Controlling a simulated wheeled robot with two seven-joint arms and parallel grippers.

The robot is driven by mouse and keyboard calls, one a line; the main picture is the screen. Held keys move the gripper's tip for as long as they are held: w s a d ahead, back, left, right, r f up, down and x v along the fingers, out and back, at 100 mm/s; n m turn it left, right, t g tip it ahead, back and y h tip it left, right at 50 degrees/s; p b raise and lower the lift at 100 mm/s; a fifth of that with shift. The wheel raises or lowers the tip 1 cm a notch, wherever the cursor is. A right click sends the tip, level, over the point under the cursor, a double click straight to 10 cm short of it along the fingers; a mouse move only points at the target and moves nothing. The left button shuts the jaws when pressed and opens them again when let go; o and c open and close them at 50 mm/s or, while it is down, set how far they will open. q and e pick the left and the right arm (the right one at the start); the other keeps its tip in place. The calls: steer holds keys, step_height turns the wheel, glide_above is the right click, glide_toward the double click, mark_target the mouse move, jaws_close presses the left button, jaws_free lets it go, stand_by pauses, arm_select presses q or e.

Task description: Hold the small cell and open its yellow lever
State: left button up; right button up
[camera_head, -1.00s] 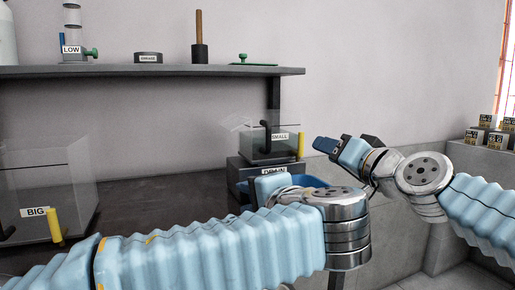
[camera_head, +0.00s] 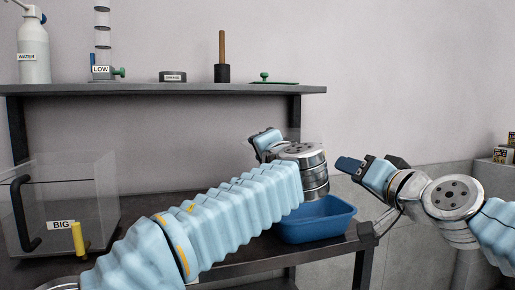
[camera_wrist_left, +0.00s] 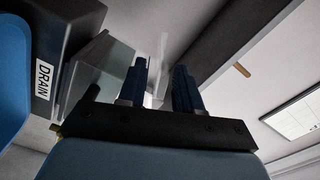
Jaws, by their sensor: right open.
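The small cell (camera_wrist_left: 96,72) shows in the left wrist view as a clear box with a dark handle, beside the dark block labelled DRAIN (camera_wrist_left: 48,60). A small yellow bit at its lower edge may be its lever; most of it is hidden. My right gripper (camera_head: 371,164) is open and empty, to the right of the left wrist.
A blue tub (camera_head: 318,228) sits at the table's right end, below my left wrist. The big cell (camera_head: 105,205) with its yellow lever (camera_head: 79,240) stands at left. A shelf (camera_head: 190,90) with a water bottle (camera_head: 33,58) and other items spans the back.

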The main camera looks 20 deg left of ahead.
arm_select(q)
steer(key=shift+x, duration=1.2)
jaws_close()
stand_by(0.6)
